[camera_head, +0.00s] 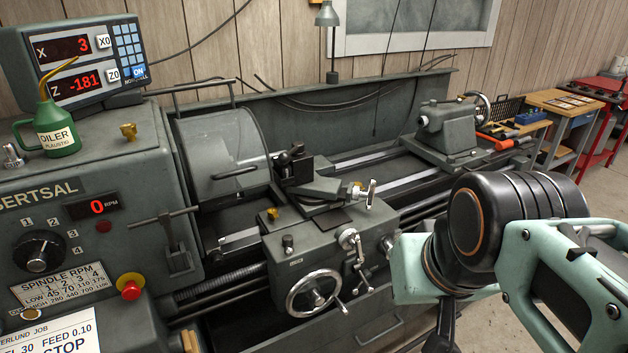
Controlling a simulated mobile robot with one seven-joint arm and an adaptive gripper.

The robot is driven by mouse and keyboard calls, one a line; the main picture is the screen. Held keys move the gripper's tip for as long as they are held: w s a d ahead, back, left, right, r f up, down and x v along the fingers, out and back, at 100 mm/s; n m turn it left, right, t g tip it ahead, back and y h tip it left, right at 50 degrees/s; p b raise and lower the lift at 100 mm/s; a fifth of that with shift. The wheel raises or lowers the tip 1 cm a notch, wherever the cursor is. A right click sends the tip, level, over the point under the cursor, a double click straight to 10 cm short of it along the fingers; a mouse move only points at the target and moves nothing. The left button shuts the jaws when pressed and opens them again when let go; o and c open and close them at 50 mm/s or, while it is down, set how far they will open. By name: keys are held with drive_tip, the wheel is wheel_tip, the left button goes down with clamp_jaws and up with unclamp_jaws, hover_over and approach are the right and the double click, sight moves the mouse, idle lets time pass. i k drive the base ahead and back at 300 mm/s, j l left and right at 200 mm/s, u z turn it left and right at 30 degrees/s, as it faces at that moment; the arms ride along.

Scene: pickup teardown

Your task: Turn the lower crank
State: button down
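The lathe carriage has several hand controls. A large round handwheel (316,293) with a small handle is the lowest, on the apron front. A smaller silver crank (350,240) sits above it to the right, and another silver crank (370,192) sits higher on the top slide. I cannot tell for certain which is the lower crank. My mint-green and black arm fills the right foreground, apart from the handwheel in the picture. A black part of it runs down past the bottom edge. No gripper fingertips can be made out, and nothing is seen touching the cranks.
The headstock (80,210) with dials, a red stop button (130,287) and a green oiler (55,128) stands at left. The tailstock (447,130) is at back right. Benches and a red table (603,87) stand beyond. Floor shows at far right.

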sight(351, 238)
drive_tip(key=u, duration=2.2)
drive_tip(key=k+l, duration=0.15)
drive_tip(key=l, duration=0.4)
drive_tip(key=k+l+z, duration=0.1)
drive_tip(key=l, duration=0.45)
drive_tip(key=k+l, duration=0.1)
drive_tip(key=l, duration=0.45)
drive_tip(key=z, duration=0.05)
